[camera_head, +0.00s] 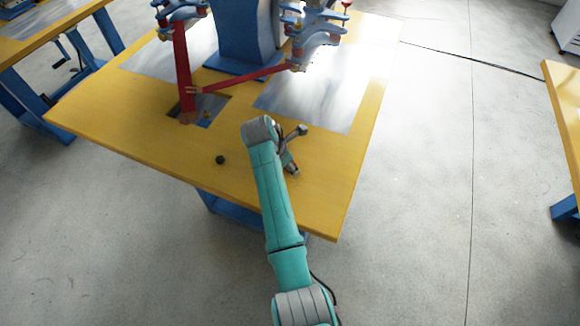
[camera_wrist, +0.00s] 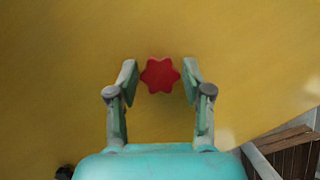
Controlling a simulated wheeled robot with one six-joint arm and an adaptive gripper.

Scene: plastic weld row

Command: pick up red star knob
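The red star knob (camera_wrist: 160,75) lies on the yellow tabletop (camera_wrist: 60,60). In the wrist view it sits between the tips of my gripper (camera_wrist: 160,82), with a narrow gap on each side. My gripper is open, one finger to the left and one to the right of the knob. I cannot tell how high the fingertips are above the table. In the head view my arm reaches over the front of the yellow table (camera_head: 130,136) and hides the knob; only a small part of my gripper (camera_head: 291,166) shows there.
A small black knob (camera_head: 220,160) lies on the table left of my arm. A blue machine (camera_head: 247,35) with red arms (camera_head: 183,75) stands at the back. A metal plate (camera_head: 325,100) is set in the tabletop. A wooden crate (camera_wrist: 290,150) shows at the wrist view's lower right.

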